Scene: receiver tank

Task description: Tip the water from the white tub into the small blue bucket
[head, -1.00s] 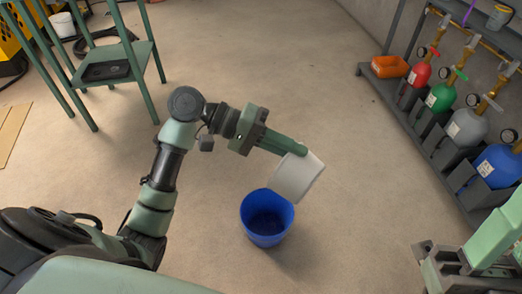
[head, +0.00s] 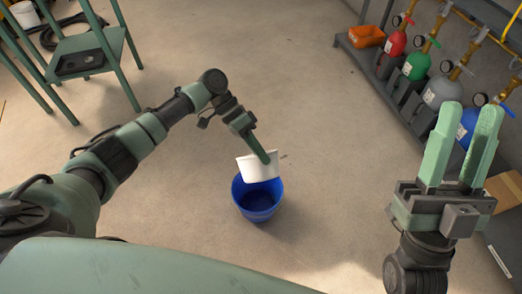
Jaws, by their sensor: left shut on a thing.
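The small blue bucket (head: 258,204) stands upright on the floor in the middle of the head view. Its inside looks dark blue; I cannot tell whether there is water in it. The white tub (head: 256,167) is above the bucket's far rim, overlapping it in the picture. I cannot see into the tub, and no stream of water shows. My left gripper (head: 264,157) is shut on the tub's wall. My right gripper (head: 464,136) is open and empty at the right, fingers pointing up the picture, well apart from the bucket.
A rack (head: 379,82) with red, green, grey and blue cylinders stands along the right wall, with an orange bin (head: 366,36) at its far end. A green stand (head: 88,55) is at the upper left. A cardboard box (head: 506,190) sits at the right edge. Floor around the bucket is clear.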

